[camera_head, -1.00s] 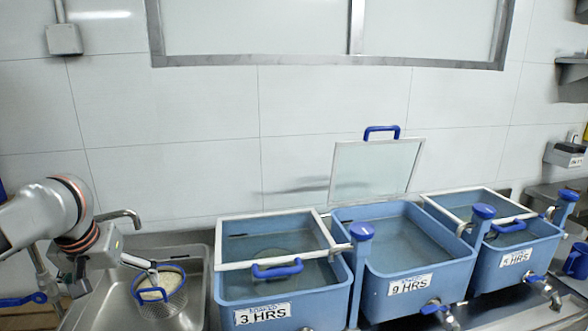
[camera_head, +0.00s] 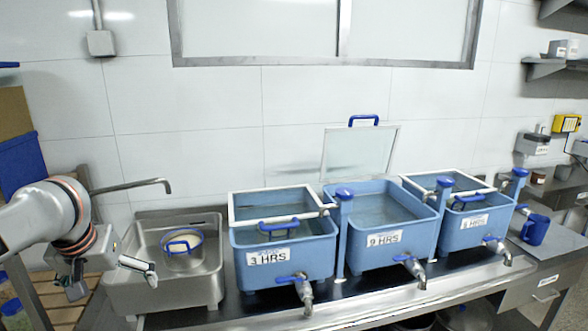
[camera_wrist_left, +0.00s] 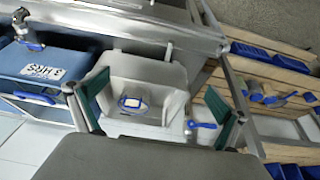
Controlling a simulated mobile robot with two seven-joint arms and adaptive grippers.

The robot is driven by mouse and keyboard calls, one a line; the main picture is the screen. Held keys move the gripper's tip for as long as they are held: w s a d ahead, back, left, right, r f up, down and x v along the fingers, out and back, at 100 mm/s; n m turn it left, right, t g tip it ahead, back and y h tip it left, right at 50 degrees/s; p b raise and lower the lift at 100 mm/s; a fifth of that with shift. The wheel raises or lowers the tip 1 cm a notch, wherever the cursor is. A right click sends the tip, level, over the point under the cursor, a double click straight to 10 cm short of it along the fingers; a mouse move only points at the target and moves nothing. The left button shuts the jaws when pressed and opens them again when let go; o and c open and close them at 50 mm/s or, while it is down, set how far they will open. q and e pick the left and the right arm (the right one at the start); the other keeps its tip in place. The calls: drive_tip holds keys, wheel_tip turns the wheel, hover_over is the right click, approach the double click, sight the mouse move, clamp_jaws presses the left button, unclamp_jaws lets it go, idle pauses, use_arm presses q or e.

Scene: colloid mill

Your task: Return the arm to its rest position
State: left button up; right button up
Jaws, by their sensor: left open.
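My left arm comes in from the left in the head view, and its gripper (camera_head: 112,280) is open and empty. It hangs over the front left part of the steel sink (camera_head: 205,283). A small round strainer basket (camera_head: 183,262) with pale contents and a blue handle sits in the sink, to the right of my gripper and apart from it. In the left wrist view my two green-padded fingers (camera_wrist_left: 152,108) are spread wide, with the sink (camera_wrist_left: 173,75) and basket (camera_wrist_left: 132,104) beyond them. My right gripper is not in view.
Blue tanks labelled 3 HRS (camera_head: 305,255), 9 HRS (camera_head: 410,240) and a third stand right of the sink. The middle tank's lid (camera_head: 358,152) stands raised. A faucet (camera_head: 130,186) reaches over the sink. A wooden slatted rack (camera_head: 62,315) is at left. A blue mug (camera_head: 535,230) stands at right.

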use_arm(q)
drive_tip(key=d+f+m+t+h, duration=0.2)
drive_tip(key=d+f+m+h, duration=0.3)
drive_tip(key=d+f, duration=1.65)
drive_tip(key=s+a+f+t+y, duration=0.1)
drive_tip(key=s+a+f+t, duration=0.1)
drive_tip(key=s+f, duration=0.7)
drive_tip(key=s+a+f+m+t+y, duration=0.1)
drive_tip(key=s+a+f+t, duration=0.1)
drive_tip(key=s+a+f, duration=0.3)
drive_tip(key=s+f, duration=0.3)
drive_tip(key=s, duration=0.2)
drive_tip(key=shift+s+f+m, duration=0.3)
drive_tip(key=shift+s+f, duration=0.05)
drive_tip(key=shift+s, duration=0.05)
